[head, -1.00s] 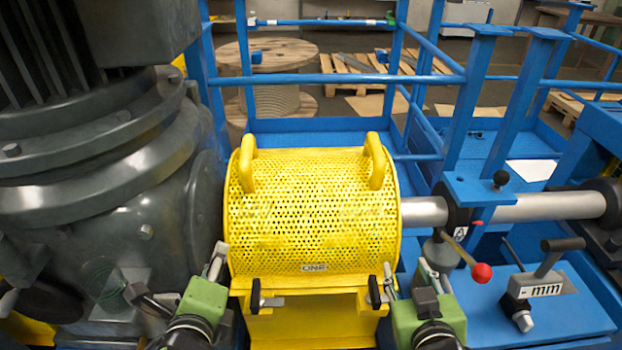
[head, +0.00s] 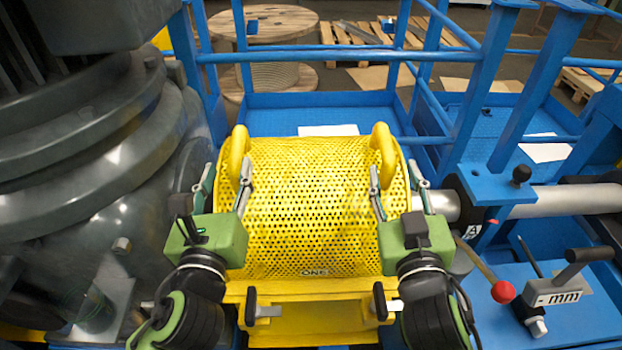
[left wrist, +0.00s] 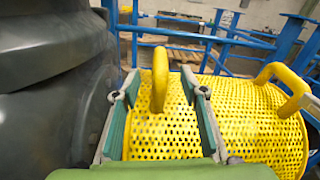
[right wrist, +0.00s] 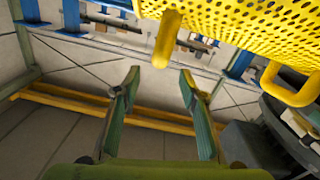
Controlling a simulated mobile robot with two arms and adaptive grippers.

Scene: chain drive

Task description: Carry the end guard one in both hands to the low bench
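The end guard one (head: 310,215) is a yellow perforated half-drum with a "ONE" label, seated on a yellow base (head: 310,322) in the head view. It has a left handle (head: 238,152) and a right handle (head: 384,150). My left gripper (head: 225,178) is open, its fingers either side of the left handle, which also shows between them in the left wrist view (left wrist: 160,80). My right gripper (head: 396,178) is open near the right handle; in the right wrist view this handle (right wrist: 167,40) lies just beyond the fingertips. I cannot pick out the low bench.
A large dark grey motor housing (head: 90,190) stands close on the left. On the right are a shaft (head: 575,198), a lever with a red knob (head: 503,292) and a tool marked "mm" (head: 555,292). Blue railings (head: 330,55) run behind the guard. Two black-tipped latches (head: 251,305) sit at its front.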

